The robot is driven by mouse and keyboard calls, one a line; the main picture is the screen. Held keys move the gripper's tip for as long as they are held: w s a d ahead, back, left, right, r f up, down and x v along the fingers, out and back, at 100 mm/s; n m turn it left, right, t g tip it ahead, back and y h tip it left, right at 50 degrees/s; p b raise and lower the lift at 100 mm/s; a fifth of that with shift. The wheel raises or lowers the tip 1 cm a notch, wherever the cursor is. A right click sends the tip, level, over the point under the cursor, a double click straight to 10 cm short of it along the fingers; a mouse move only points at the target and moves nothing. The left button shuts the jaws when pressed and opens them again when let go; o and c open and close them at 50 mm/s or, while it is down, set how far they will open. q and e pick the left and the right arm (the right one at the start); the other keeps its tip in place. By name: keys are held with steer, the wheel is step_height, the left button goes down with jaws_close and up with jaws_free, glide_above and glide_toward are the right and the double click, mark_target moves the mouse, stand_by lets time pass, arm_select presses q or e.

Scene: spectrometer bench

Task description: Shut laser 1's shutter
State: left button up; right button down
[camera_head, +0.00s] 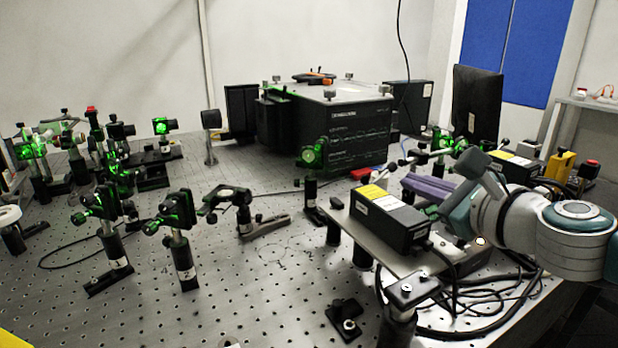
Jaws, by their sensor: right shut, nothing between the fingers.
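A black laser box (388,218) with a yellow label sits on a raised metal plate right of centre. A second black box with a yellow label (514,165) stands farther back on the right. I cannot read which is laser 1. My right gripper (474,164) is shut and empty, above and right of the nearer box. Its fingertips are hard to make out. My left gripper is out of view. Green light glows on several optics.
A large black spectrometer housing (325,130) stands at the back centre. Posts with green-lit mirror mounts (180,218) fill the left of the bench. Loose black cables (480,305) lie at the front right. A dark monitor (474,103) stands behind my right arm.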

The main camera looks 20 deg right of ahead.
steer(key=shift+w+f, duration=0.15)
steer(key=shift+w, duration=0.65)
steer(key=shift+a+r+p, duration=0.1)
steer(key=shift+r+p, duration=0.3)
steer(key=shift+p, duration=0.15)
steer(key=shift+r, duration=0.1)
steer(key=n+p, duration=0.1)
steer(key=n, duration=0.1)
steer(key=a+r+n+h+p, duration=0.1)
steer(key=a+r+n+t, duration=0.1)
steer(key=n, duration=0.1)
steer(key=shift+s+r+n+p, duration=0.1)
steer(key=shift+r+n+p, duration=0.05)
steer(key=shift+n+p, duration=0.2)
steer(key=n, duration=0.1)
steer(key=a+n, duration=0.1)
steer(key=n, duration=0.1)
steer(key=shift+a+r+t+h, duration=0.2)
steer(key=shift+r+t+h, duration=0.1)
steer(key=shift+r+h, duration=0.1)
